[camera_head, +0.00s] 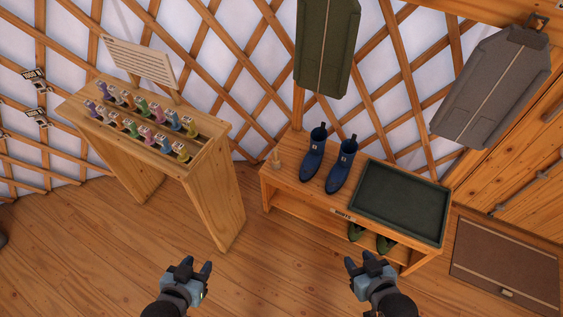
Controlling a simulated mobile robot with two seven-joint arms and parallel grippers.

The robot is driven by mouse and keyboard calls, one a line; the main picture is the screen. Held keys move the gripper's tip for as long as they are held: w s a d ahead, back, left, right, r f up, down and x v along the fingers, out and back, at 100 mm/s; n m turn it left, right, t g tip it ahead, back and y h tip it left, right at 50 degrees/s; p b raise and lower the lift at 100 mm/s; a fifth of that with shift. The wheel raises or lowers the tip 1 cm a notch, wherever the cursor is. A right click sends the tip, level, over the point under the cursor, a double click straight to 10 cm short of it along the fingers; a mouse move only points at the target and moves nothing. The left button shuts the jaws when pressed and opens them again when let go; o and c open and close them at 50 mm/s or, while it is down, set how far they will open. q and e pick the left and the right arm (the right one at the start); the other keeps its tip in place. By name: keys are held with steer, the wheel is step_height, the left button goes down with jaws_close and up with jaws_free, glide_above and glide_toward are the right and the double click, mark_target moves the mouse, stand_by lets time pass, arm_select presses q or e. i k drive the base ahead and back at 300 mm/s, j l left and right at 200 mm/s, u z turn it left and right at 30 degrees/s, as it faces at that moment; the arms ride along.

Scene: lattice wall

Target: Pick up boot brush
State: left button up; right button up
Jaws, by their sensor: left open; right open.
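A small light-wood object (276,160), which looks like the boot brush, stands at the left end of the low wooden bench (287,190). It is too small to make out bristles. It stands left of a pair of blue boots (328,166) on the same bench top. My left gripper (197,266) is open and empty, low over the floor in front of the stand. My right gripper (361,263) is open and empty, in front of the bench. Both grippers are well apart from the small wooden object.
A dark green tray (400,203) covers the bench's right end. Green shoes (371,237) sit on its lower shelf. A wooden stand (222,190) with several coloured items is at left. A green garment (326,45) and a grey one (492,92) hang above. The floor between stand and bench is clear.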

mark_target(276, 161)
steer(key=i+l, duration=0.15)
steer(key=l, duration=0.2)
steer(key=i+l, duration=0.2)
steer(key=l, duration=0.15)
steer(key=i+l, duration=0.15)
steer(key=l, duration=0.2)
steer(key=i+l, duration=0.15)
steer(key=l, duration=0.2)
steer(key=i+l, duration=0.15)
steer(key=l, duration=0.2)
